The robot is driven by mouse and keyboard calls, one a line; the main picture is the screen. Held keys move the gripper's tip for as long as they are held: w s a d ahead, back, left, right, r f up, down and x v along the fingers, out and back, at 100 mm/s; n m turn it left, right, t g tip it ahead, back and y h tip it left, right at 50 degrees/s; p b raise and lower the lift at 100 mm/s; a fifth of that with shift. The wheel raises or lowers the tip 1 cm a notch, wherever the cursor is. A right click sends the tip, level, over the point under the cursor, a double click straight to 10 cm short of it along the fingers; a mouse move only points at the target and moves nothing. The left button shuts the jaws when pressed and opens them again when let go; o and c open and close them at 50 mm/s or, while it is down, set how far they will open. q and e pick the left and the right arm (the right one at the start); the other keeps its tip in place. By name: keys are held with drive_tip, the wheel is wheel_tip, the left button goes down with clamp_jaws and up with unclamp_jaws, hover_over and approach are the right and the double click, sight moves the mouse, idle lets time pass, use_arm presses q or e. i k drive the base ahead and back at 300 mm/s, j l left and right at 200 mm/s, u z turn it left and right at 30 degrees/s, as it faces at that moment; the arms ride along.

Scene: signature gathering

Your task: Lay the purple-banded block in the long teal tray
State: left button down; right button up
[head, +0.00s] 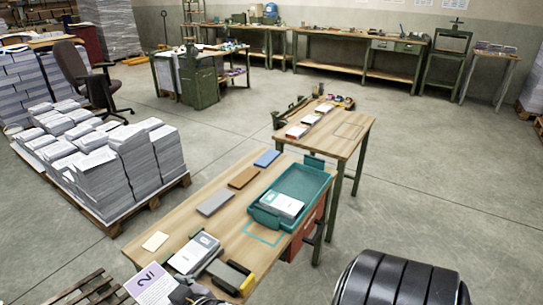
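The long teal tray (318,184) stands on the near wooden table, toward its right end. A pale block with a grey band (281,204) lies in its near end; the far part of its floor is bare. A pale lilac and white piece with a dark purple "2" (152,286) shows at the bottom left; I cannot tell whether it is the purple-banded block. A dark grey shape (190,293) beside it, cut by the bottom edge, looks like part of my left gripper. Its fingers and any hold are unclear. My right gripper is not in view.
Blue (266,158), brown (243,177) and grey (215,202) blocks and a cream card (155,241) lie on the table. Nearer are a pale block (195,253) and a dark, yellow-edged item (230,277). A teal outline (263,233) marks bare tabletop. Paper stacks (131,160) stand left.

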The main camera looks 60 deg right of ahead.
sight(303, 182)
drive_tip(key=l+z, duration=0.1)
drive_tip(key=l, duration=0.35)
drive_tip(key=i+l, duration=0.1)
drive_tip(key=l, duration=0.4)
drive_tip(key=l+z, duration=0.15)
drive_tip(key=l, duration=0.3)
drive_tip(key=i+l+z, duration=0.1)
drive_tip(key=l, duration=0.35)
drive_tip(key=i+l+z, duration=0.1)
drive_tip(key=l, duration=0.35)
drive_tip(key=i+l, duration=0.15)
drive_tip(key=l, duration=0.3)
drive_tip(key=i+l+z, duration=0.15)
drive_tip(key=l, duration=0.3)
